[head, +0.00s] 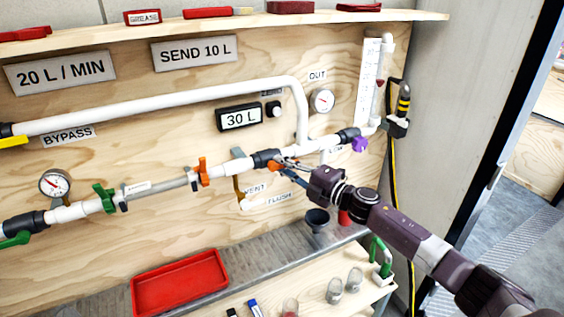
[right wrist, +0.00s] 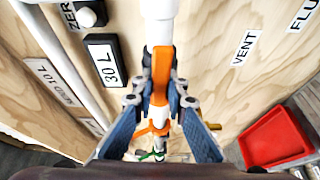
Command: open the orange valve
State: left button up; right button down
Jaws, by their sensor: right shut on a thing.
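A white pipe run (head: 225,171) crosses the plywood wall, with several valves on it. An orange valve handle (head: 273,166) sits at the black fitting right of the middle. My right gripper (head: 282,166) is shut on this handle. In the right wrist view the orange handle (right wrist: 161,68) stands between the blue-padded fingers, which partly hide it. A second orange valve handle (head: 203,172) is further left on the same pipe, apart from the gripper. My left gripper is not in view.
A 30 L display (head: 240,117) and a round gauge (head: 322,101) are above the pipe. Green valve handles (head: 105,199) are at the left and a purple knob (head: 360,144) is at the right. A red tray (head: 180,282) and a dark funnel (head: 317,219) are below.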

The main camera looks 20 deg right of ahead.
jog(key=shift+n, duration=0.3)
dwell(0.4)
jog(key=c, duration=1.9)
grip_release()
jog(key=v, duration=1.2)
jog(key=shift+r, duration=0.15)
